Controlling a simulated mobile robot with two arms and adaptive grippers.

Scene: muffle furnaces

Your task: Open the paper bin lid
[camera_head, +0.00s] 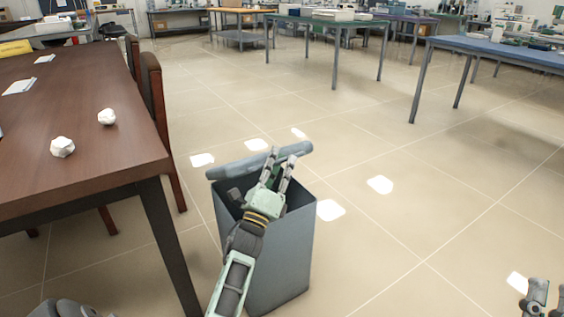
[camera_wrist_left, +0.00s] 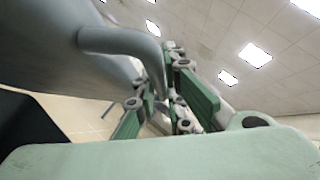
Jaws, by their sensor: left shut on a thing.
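The grey-blue paper bin (camera_head: 284,250) stands on the floor right of the wooden table. Its lid (camera_head: 232,166) is raised and tilted at the back of the bin, and the dark inside shows in front of it. My left gripper (camera_head: 279,163) reaches over the bin opening to the lid. In the left wrist view, the lid's curved handle bar (camera_wrist_left: 125,42) runs down between the green finger pads, and my left gripper (camera_wrist_left: 164,105) is shut on it. My right gripper (camera_head: 549,292) is at the bottom right corner, partly cut off, with its fingers apart and empty.
The brown table (camera_head: 60,115) stands close on the left, with two crumpled papers (camera_head: 62,147) on it and chairs (camera_head: 155,95) along its far side. Workbenches (camera_head: 330,22) stand farther back.

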